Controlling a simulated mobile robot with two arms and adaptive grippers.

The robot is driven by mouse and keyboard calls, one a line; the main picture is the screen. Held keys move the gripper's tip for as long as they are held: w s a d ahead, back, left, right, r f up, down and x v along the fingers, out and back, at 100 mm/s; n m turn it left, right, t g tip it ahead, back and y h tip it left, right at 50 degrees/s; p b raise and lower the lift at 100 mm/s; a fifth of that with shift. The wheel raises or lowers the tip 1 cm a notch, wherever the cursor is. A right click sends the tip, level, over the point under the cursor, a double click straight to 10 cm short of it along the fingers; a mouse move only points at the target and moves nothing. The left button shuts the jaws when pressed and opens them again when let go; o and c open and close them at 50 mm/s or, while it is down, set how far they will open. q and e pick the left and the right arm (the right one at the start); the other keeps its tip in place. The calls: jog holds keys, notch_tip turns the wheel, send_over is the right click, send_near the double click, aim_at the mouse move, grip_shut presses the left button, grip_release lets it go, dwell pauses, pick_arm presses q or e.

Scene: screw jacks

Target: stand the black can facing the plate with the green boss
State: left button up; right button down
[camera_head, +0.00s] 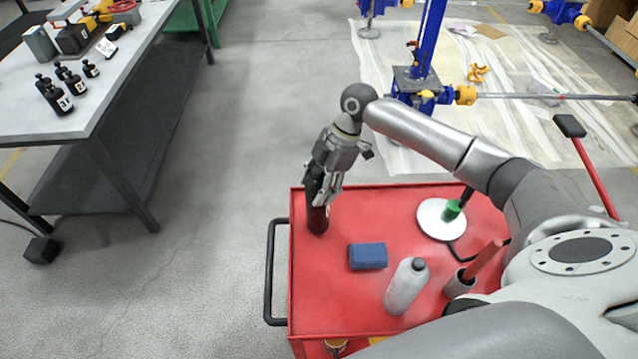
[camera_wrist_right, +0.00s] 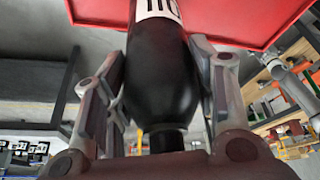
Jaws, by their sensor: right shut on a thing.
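The black can (camera_head: 318,218) is at the far left corner of the red cart top. My right gripper (camera_head: 322,190) comes down on it from above and is shut on its sides. In the right wrist view the can (camera_wrist_right: 160,70) sits between both fingers (camera_wrist_right: 160,105), narrow neck towards the palm, with part of a white label showing at the top. I cannot tell whether its base touches the cart top. The white round plate (camera_head: 432,226) with the green boss (camera_head: 452,210) lies on the cart to the right. My left gripper is not in view.
The red cart top (camera_head: 330,300) also holds a blue block (camera_head: 368,256), a grey bottle (camera_head: 406,286) and a grey cup with a red handle (camera_head: 460,284). A black cable runs by the plate. A workbench (camera_head: 110,100) with several black bottles stands at left.

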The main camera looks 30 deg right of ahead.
jog(key=shift+f, duration=0.25)
jog(key=c, duration=0.5)
grip_release()
jog(key=v, duration=1.2)
